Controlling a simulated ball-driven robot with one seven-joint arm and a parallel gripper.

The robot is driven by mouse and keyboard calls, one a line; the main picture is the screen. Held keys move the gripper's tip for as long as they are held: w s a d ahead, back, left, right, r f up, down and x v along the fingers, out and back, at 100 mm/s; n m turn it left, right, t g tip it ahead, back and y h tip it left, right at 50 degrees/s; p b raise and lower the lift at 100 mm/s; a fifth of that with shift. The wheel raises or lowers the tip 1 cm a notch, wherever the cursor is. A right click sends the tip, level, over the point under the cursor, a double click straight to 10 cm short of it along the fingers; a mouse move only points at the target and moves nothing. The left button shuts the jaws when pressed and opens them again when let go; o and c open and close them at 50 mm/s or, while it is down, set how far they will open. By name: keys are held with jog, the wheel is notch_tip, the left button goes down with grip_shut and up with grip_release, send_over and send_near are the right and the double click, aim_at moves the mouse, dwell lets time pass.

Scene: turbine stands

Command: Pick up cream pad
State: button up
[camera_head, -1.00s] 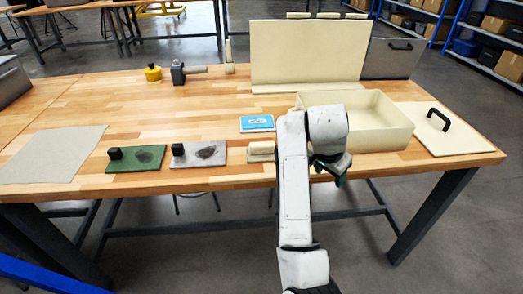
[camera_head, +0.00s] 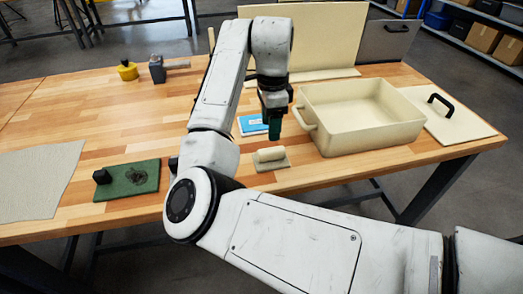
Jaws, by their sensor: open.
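The cream pad (camera_head: 271,160) lies near the front edge of the table, a small flat pad with a rounded cream handle on top. My gripper (camera_head: 274,130) points down above and just behind it in the picture, apart from it, with nothing visible between its fingers. It is open, though the gap between the fingers is hard to see from here. My arm covers the grey pad's place on the table, where only a bit of its black knob shows.
A cream bin (camera_head: 362,128) stands just right of the pad. A lid with a black handle (camera_head: 447,126) lies farther right. A blue card (camera_head: 253,124) lies behind the pad. A green pad (camera_head: 128,180) and a grey cloth (camera_head: 38,185) are left.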

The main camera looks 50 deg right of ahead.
send_over(271, 150)
notch_tip(271, 150, down, 5)
jog(key=shift+w+a+r, duration=0.15)
jog(key=shift+d+f+p, duration=0.15)
jog(key=shift+f+p, duration=0.25)
jog(key=shift+f, duration=1.05)
jog(key=shift+d+f+p, duration=0.1)
jog(key=shift+f+p, duration=0.25)
jog(key=shift+f, duration=1.05)
jog(key=shift+c, duration=0.3)
grip_shut()
jog(key=shift+r, duration=0.1)
